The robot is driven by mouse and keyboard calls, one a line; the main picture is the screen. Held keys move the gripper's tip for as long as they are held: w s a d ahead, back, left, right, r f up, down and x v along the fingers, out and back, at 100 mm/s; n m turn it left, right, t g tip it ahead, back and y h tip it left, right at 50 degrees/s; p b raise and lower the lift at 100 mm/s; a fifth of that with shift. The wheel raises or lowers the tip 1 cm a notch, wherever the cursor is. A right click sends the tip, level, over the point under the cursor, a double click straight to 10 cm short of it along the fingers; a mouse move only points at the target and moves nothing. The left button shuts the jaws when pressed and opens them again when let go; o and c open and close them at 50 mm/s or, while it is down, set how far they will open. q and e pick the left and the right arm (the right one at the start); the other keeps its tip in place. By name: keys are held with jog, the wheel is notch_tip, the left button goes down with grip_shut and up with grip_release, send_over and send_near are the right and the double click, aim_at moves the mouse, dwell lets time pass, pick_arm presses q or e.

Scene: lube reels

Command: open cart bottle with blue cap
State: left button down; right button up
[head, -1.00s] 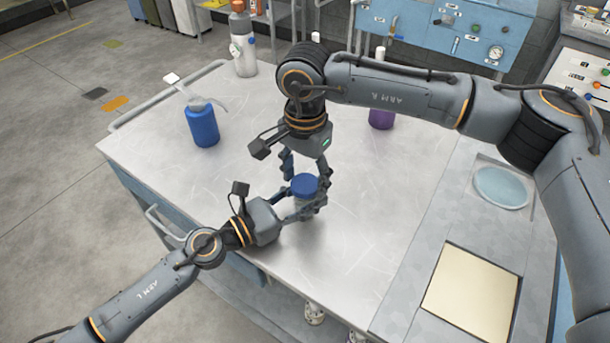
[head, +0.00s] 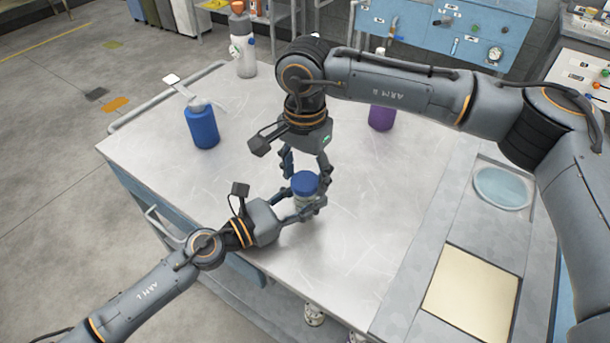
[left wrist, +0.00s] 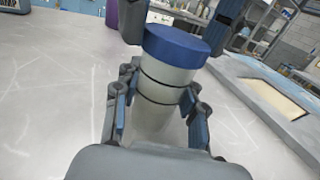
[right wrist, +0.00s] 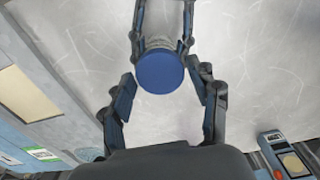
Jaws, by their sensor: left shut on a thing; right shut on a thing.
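The bottle (left wrist: 163,88) is pale and translucent with a blue cap (head: 305,182). It stands upright at the near part of the cart top (head: 240,190). My left gripper (head: 307,208) is shut on the bottle's body from the side, below the cap; its fingers flank the body in the left wrist view. My right gripper (right wrist: 161,86) comes down from above and is shut on the blue cap, with one finger on each side of it. The cap sits over the bottle's top, and whether it has loosened is not visible.
A blue pump bottle (head: 202,127) stands left on the cart, and a purple bottle (head: 381,117) stands behind my right arm. A grey bottle (head: 244,55) is at the far edge. A panel with a round dish (head: 502,187) and a cream square (head: 471,293) lies right.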

aim_at(305, 181)
jog(key=shift+r, duration=0.65)
jog(key=shift+r, duration=2.05)
pick_arm(q)
jog(key=c, duration=0.7)
grip_release()
